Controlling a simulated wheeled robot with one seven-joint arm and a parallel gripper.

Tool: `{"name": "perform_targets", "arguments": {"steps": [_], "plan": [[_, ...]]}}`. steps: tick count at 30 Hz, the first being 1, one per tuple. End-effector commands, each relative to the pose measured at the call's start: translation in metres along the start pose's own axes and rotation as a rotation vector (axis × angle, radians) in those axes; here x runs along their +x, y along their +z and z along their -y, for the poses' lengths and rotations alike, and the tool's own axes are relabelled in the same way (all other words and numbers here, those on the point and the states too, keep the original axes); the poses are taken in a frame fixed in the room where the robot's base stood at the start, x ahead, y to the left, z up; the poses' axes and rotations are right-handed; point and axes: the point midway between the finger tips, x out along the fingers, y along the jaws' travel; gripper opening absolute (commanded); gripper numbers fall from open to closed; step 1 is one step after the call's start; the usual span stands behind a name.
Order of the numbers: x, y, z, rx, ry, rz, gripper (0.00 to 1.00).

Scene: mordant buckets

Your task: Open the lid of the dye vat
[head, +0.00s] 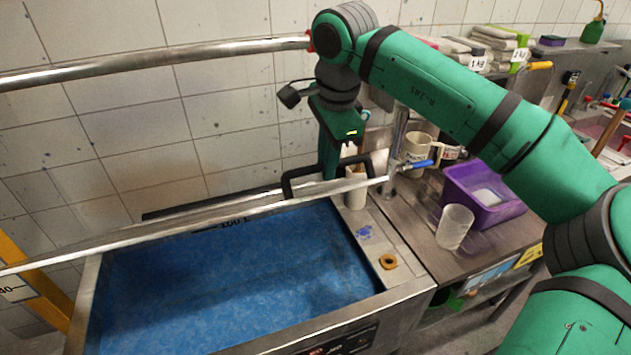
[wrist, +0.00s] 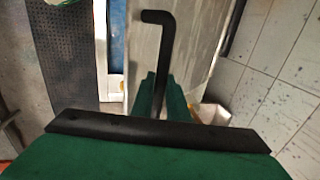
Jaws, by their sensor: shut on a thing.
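The dye vat (head: 408,298) is a steel tank with its blue inside open to view. Its lid (head: 130,236) is raised and shows nearly edge-on as a long metal strip across the vat's back. A black bar handle (head: 291,186) stands up from the lid near its right end. My gripper (head: 331,168) comes down from above and is shut on this handle. In the wrist view the green fingers (wrist: 160,98) close around the black handle (wrist: 167,48), with the pale lid beside it. The fingertips are partly hidden by the handle.
Right of the vat, a counter holds a clear cup (head: 455,227), a purple bin (head: 490,205) and a beige mug (head: 416,150). A metal rail (head: 170,56) runs along the tiled wall above. A yellow post (head: 40,283) stands at the left.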

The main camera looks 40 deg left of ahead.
Motion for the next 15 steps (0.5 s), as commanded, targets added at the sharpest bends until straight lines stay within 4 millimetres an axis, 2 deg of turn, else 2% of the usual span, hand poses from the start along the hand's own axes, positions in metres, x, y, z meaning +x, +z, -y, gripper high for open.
{"name": "perform_targets", "arguments": {"steps": [4,15], "plan": [[-0.0029,-0.0068,0.0044,0.011,-0.002,-0.002,0.0],[-0.0034,-0.0094,0.0042,0.016,0.0,-0.004,0.0]]}}
